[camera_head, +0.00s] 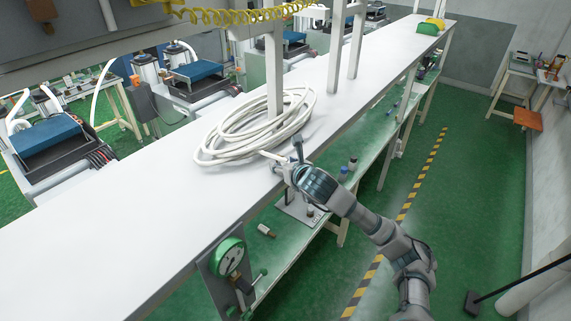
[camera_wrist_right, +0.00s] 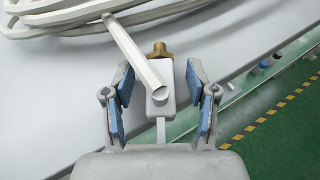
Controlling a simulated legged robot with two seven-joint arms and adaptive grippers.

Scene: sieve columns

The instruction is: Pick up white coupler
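My right gripper (camera_wrist_right: 158,92) is open in the right wrist view, with blue-padded fingers standing apart on both sides of a white coupler (camera_wrist_right: 166,101). The coupler is a small pale block with a brass fitting (camera_wrist_right: 159,50) at its far end. A gap shows between it and each finger. The open end of a white hose (camera_wrist_right: 137,58) crosses in front of the coupler, between the fingers. In the head view my right gripper (camera_head: 290,168) is at the white table's (camera_head: 110,215) right edge, beside the coiled white hose (camera_head: 222,145); the coupler cannot be made out there. My left gripper is not in view.
Table posts (camera_head: 274,75) rise by the coil. A green-rimmed gauge (camera_head: 230,257) hangs at the table's near edge. A lower shelf (camera_head: 290,245) holds small fittings. The near left tabletop is clear.

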